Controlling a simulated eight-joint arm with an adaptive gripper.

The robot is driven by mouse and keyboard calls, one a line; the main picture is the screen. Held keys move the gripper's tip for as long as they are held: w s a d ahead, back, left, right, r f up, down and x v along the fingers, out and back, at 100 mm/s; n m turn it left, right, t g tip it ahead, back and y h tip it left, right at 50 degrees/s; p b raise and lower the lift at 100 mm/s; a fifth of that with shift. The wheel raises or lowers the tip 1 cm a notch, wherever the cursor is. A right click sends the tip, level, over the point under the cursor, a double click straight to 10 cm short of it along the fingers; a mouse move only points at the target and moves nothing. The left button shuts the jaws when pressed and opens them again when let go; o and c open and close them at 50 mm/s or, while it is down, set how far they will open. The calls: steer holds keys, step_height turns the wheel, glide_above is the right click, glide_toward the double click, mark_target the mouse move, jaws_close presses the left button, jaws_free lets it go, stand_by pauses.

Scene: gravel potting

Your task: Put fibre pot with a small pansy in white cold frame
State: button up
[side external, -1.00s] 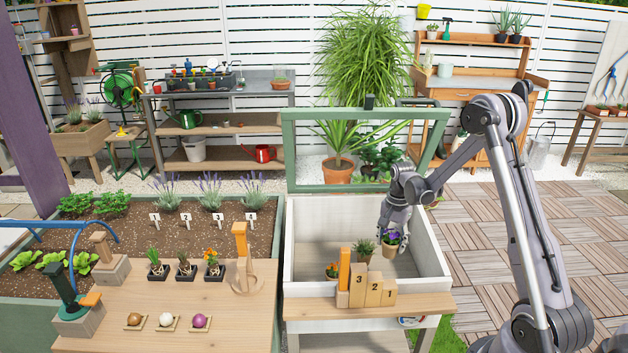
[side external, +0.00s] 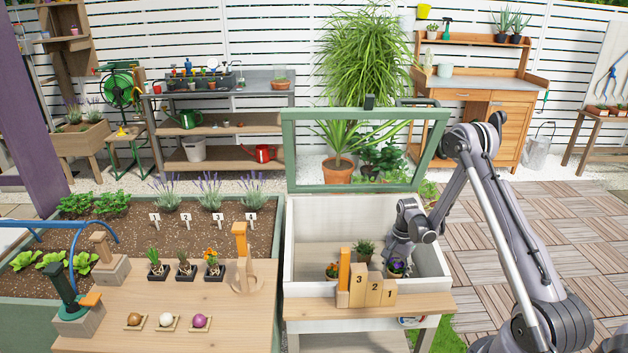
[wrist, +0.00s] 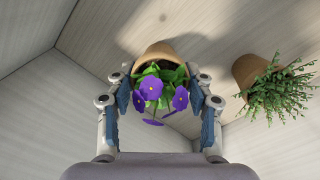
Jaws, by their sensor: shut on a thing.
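The fibre pot with a small purple pansy (side external: 397,268) is low inside the white cold frame (side external: 433,237), at its right front. In the wrist view the pansy (wrist: 160,92) and its pot (wrist: 158,52) sit between the blue finger pads. My gripper (side external: 396,262) reaches down into the cold frame and is shut on this pot. The pot appears tilted in the wrist view. Its base is hidden behind the numbered blocks in the side view, so I cannot tell whether it touches the floor.
A pot with a green herb (side external: 365,249) stands left of the pansy, also in the wrist view (wrist: 275,88). An orange-flowered pot (side external: 332,271) is further left. Numbered wooden blocks (side external: 373,289) stand along the front ledge. The green-framed lid (side external: 288,150) is raised behind.

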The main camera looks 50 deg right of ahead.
steer(key=shift+f, duration=0.35)
steer(key=o, duration=1.2)
steer(key=shift+f, duration=0.1)
